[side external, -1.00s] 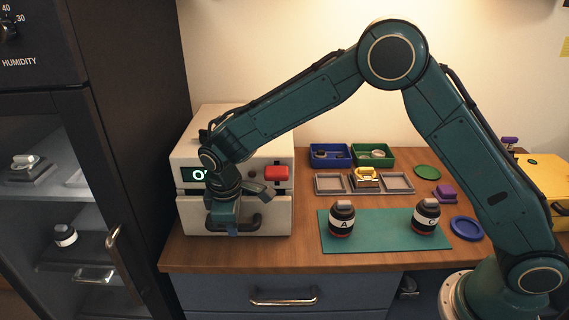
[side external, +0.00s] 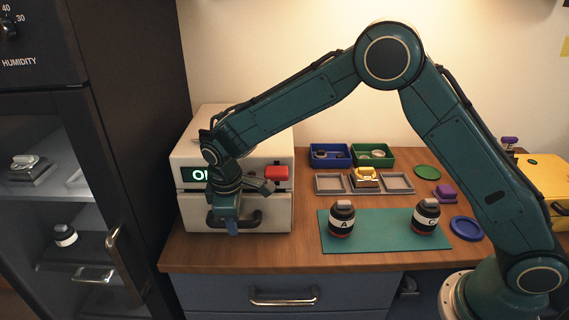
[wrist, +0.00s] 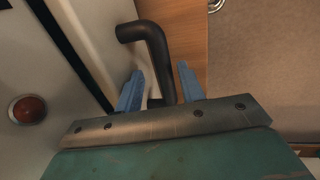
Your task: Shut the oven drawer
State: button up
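The white oven (side external: 243,148) stands at the left end of the counter, with a lit green display and a red button (side external: 276,172). Its drawer (side external: 278,212) is the lower front, nearly or fully flush with the body; I cannot tell whether a small gap is left. My gripper (side external: 231,227) is at the drawer front, over the left part of the black handle (side external: 255,219). In the wrist view, the blue fingertips of my gripper (wrist: 160,80) are apart, with the handle (wrist: 152,38) passing between them and space on both sides.
A dark cabinet with a glass door and metal handle (side external: 116,250) stands left of the counter. A green mat (side external: 385,241) with bottles A (side external: 341,219) and C (side external: 426,216) lies right of the oven. Trays and bins stand behind it.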

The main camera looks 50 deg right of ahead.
notch_tip(320, 180, up, 14)
jog(key=s+a, duration=0.1)
jog(key=s, duration=0.1)
jog(key=shift+a+f, duration=0.2)
jog(key=shift+a, duration=0.2)
dwell(0.4)
jog(key=s+d+r+m+t+y, duration=0.15)
jog(key=s+d+r+m, duration=0.25)
jog(key=s+d+r, duration=0.75)
jog(key=s+d+f+m+t, duration=0.1)
jog(key=s+d, duration=0.3)
jog(key=s, duration=0.5)
jog(key=s+d+f+m+t, duration=0.1)
jog(key=s+d+f+m, duration=0.2)
jog(key=s, duration=0.6)
jog(key=shift+s+d+f+m, duration=0.35)
jog(key=shift+m, duration=0.15)
